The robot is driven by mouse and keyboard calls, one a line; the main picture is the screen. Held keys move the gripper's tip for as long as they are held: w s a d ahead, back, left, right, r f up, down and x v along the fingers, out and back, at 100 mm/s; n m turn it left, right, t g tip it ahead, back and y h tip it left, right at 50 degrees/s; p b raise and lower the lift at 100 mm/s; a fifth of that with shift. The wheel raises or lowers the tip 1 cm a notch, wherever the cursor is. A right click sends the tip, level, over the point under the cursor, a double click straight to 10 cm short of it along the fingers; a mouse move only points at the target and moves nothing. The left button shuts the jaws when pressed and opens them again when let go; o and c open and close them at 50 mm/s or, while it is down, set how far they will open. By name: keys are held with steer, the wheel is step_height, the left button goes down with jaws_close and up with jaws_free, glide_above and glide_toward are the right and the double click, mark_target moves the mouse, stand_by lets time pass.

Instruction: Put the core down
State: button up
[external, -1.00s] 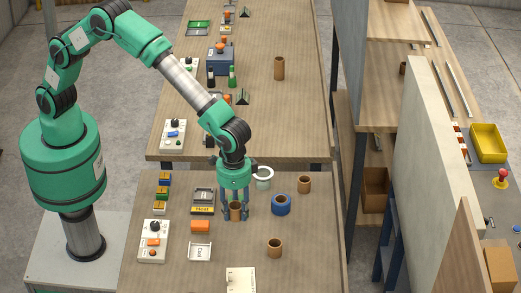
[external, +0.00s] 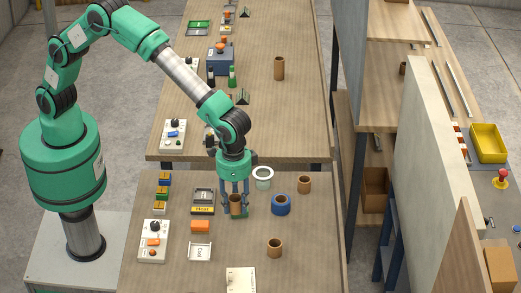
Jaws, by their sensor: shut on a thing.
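My gripper (external: 236,208) points straight down over the near table and is shut on a brown cardboard core (external: 236,204). The core is upright between the fingers. I cannot tell whether its bottom touches the table or hangs just above it. Two other brown cores stand on the near table: one at the right (external: 304,184) and one nearer the front (external: 275,247). A blue tape roll (external: 281,205) lies just right of my gripper, apart from it.
A white ring on a pale holder (external: 263,178) stands close behind and right of my gripper. Left are a black and yellow device (external: 203,201), an orange block (external: 200,226), a white tray (external: 200,251) and a control box (external: 154,241). Bare tabletop lies in front of my gripper.

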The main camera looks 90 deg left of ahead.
steer(key=shift+a+r, duration=0.2)
steer(key=shift+r, duration=0.3)
steer(key=shift+a+r, duration=0.2)
steer(key=shift+r, duration=0.3)
steer(key=s+a+r+n+p, duration=0.1)
steer(key=s+a, duration=0.2)
steer(key=a, duration=1.4)
steer(key=s+a+p, duration=0.1)
steer(key=s+a, duration=0.2)
steer(key=a, duration=1.4)
steer(key=s+a+f+p, duration=0.1)
steer(key=s+a+p, duration=0.1)
steer(key=s+a, duration=1.3)
steer(key=shift+n, duration=0.3)
steer(key=f, duration=0.3)
steer(key=a+f, duration=0.1)
steer(key=f, duration=0.2)
steer(key=w+f, duration=0.1)
steer(key=f, duration=0.3)
steer(key=shift+w+a, duration=0.1)
steer(key=shift+a, duration=0.1)
steer(key=w+a, duration=0.1)
steer(key=w, duration=0.4)
steer(key=w+a+f+b, duration=0.1)
steer(key=w, duration=0.4)
steer(key=w+b, duration=0.1)
steer(key=w, duration=0.4)
steer(key=shift+w+a+f, duration=0.15)
steer(key=shift+w+a, duration=0.25)
